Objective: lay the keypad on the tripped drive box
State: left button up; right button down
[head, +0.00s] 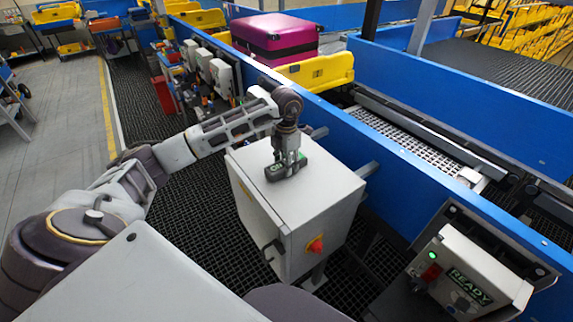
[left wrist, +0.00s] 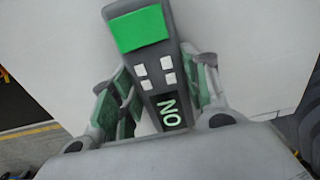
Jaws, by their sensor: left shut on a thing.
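My left gripper (head: 287,160) points down over the top of a light grey box (head: 325,190) and is shut on the keypad (head: 273,174). In the left wrist view the keypad (left wrist: 142,28) is dark grey with a green screen, several white buttons and a label with light letters. Green-padded fingers grip it on both sides. The keypad is at or just above the box top; I cannot tell whether it touches. The box has a red and yellow switch on its front and a dark handle. My right gripper is not in view.
Another box (head: 465,278) at the lower right bears a READY label and a green light. A blue conveyor wall (head: 400,165) runs behind the grey box. A magenta suitcase (head: 275,35) and a yellow tray (head: 318,72) are on the conveyor. Dark grating covers the floor.

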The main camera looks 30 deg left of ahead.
pick_arm(q)
jog(key=shift+r, duration=0.2)
jog(key=shift+r+b, duration=0.75)
jog(key=shift+r, duration=4.05)
